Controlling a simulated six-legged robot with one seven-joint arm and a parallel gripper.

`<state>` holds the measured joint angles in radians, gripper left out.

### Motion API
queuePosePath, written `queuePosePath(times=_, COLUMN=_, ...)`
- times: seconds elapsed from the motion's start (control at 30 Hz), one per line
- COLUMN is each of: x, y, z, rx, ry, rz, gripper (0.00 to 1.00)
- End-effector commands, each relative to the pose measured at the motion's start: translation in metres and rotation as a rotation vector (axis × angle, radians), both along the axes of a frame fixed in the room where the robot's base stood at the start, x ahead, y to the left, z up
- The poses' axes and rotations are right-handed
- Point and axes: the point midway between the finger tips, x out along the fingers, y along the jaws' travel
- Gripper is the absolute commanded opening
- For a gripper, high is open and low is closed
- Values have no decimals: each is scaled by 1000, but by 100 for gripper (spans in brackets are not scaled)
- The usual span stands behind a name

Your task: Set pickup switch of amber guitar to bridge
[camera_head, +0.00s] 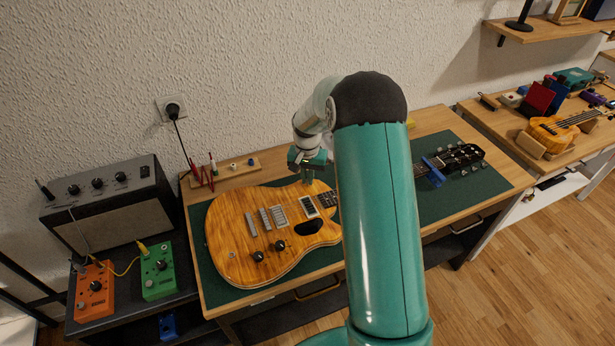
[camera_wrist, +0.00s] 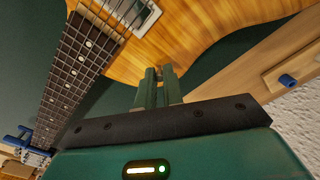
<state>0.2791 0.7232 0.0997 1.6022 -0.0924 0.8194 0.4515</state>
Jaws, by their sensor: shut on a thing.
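The amber guitar (camera_head: 235,222) lies face up on a dark green mat (camera_head: 458,196) on the workbench, its neck pointing right. In the wrist view its body (camera_wrist: 210,32) fills the top and its fretboard (camera_wrist: 78,55) runs down the left. My gripper (camera_head: 307,179) is at the upper edge of the body, near the neck joint. In the wrist view my gripper (camera_wrist: 158,82) has its two green fingers close together against the body, shut on a small part there. This part is almost fully hidden between the fingers; it appears to be the pickup switch. Its lever position cannot be seen.
My arm covers part of the neck. A blue support (camera_head: 434,174) holds the neck near the headstock. A wooden tool strip (camera_head: 232,172) lies behind the guitar. An amplifier (camera_head: 108,205) and orange (camera_head: 94,292) and green (camera_head: 157,270) pedals stand left.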

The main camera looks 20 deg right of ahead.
Motion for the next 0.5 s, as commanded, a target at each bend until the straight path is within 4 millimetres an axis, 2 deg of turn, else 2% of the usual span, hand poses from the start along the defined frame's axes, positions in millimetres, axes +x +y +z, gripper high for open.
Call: queuePosePath(times=0.5, x=-1, y=12, z=-3, rx=-230, ry=6, rz=6, gripper=0)
